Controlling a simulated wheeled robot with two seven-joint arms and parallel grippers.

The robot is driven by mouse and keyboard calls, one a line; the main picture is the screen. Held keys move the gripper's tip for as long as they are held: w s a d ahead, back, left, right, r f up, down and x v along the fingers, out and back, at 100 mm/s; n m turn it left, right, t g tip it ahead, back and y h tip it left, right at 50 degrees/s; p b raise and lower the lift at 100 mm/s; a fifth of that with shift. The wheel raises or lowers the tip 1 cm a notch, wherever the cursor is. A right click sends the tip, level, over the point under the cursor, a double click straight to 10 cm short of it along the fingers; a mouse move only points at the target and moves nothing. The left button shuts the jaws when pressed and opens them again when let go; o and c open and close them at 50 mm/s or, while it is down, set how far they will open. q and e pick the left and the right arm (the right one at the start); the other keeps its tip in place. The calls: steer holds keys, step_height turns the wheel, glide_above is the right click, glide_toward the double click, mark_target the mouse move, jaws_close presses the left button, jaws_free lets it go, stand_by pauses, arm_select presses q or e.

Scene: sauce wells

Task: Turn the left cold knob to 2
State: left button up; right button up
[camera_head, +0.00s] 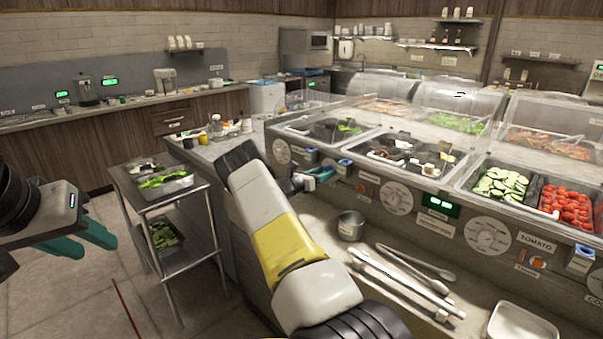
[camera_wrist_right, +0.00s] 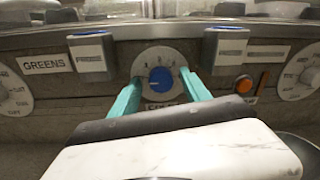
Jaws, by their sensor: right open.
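The left cold knob, a blue knob (camera_wrist_right: 161,79) on a round white dial, sits on the counter's front panel in the right wrist view. The label under it is mostly hidden, and its numbers are too small to read. My right gripper (camera_wrist_right: 158,92) is open, with one teal finger on each side of the dial; contact with the knob cannot be told. In the head view my right gripper (camera_head: 318,173) is at the panel and largely hides the knob. My left gripper (camera_head: 78,240) hangs at the far left, open and empty, away from the counter.
Press boxes (camera_wrist_right: 92,55) and (camera_wrist_right: 224,50) flank the knob closely. An orange switch (camera_wrist_right: 244,84) is to its right. The lower shelf holds a metal pot (camera_head: 351,226), tongs (camera_head: 415,262) and a tray (camera_head: 522,325). A cart (camera_head: 187,193) stands left of the counter.

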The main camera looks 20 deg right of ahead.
steer(key=shift+c, duration=0.4)
jaws_close()
steer(key=shift+s+m+t+y, duration=0.1)
steer(key=shift+m+t+y, duration=0.1)
steer(key=shift+m, duration=4.1)
steer(key=shift+s+m+t+y, duration=0.1)
steer(key=shift+m+t+y, duration=0.1)
steer(key=shift+m, duration=4.1)
